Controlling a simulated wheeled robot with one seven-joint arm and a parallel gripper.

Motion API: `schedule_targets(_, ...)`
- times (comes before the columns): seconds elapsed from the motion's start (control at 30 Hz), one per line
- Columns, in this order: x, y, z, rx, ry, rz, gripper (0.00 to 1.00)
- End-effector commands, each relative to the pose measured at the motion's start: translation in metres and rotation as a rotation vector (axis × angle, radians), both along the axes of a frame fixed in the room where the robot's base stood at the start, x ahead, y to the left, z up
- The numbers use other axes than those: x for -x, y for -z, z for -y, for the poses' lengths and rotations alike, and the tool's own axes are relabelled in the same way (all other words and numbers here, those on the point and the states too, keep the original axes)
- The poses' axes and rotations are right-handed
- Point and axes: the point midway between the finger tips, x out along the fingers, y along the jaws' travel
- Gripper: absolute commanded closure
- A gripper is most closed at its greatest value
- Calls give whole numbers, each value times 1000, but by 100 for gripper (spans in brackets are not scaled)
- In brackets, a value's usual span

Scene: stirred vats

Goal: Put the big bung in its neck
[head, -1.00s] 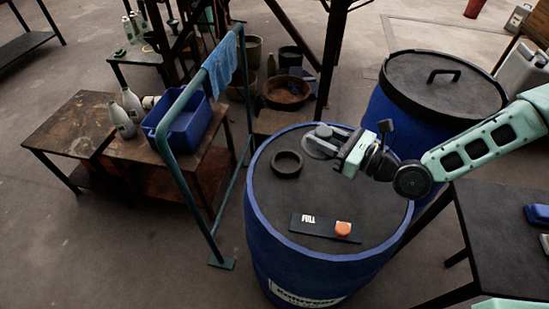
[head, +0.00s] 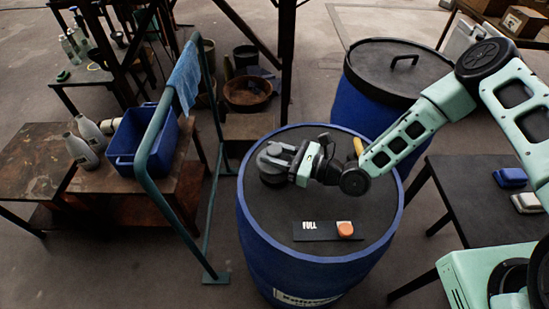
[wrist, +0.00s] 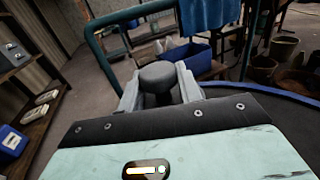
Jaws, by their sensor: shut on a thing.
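The big bung (head: 274,156) is dark grey and round; in the wrist view its knob-like top (wrist: 157,76) sits between the fingers. My gripper (head: 290,158) is shut on it. In the head view the bung is over or at the neck (head: 270,181), a dark ring on the left of the blue drum's black top (head: 325,270). The bung and fingers hide most of the neck's opening. I cannot tell whether the bung is seated in it or just above it.
A black plate marked FULL (head: 313,236) with an orange cap (head: 345,229) lies on the drum top. A green rail (head: 150,150) with a blue cloth (head: 184,80) stands left. A lidded blue drum (head: 365,100) stands behind, and a dark table (head: 470,200) to the right.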

Motion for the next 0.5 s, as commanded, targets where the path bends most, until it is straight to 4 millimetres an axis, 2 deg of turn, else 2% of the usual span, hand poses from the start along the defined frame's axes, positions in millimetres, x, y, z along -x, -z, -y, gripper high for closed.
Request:
schedule_targets(0.1,0,17,-1,-1,1,-2,88)
schedule_targets(0.2,0,26,0,0,0,-1,88)
schedule_targets(0.5,0,28,0,0,1,-1,88)
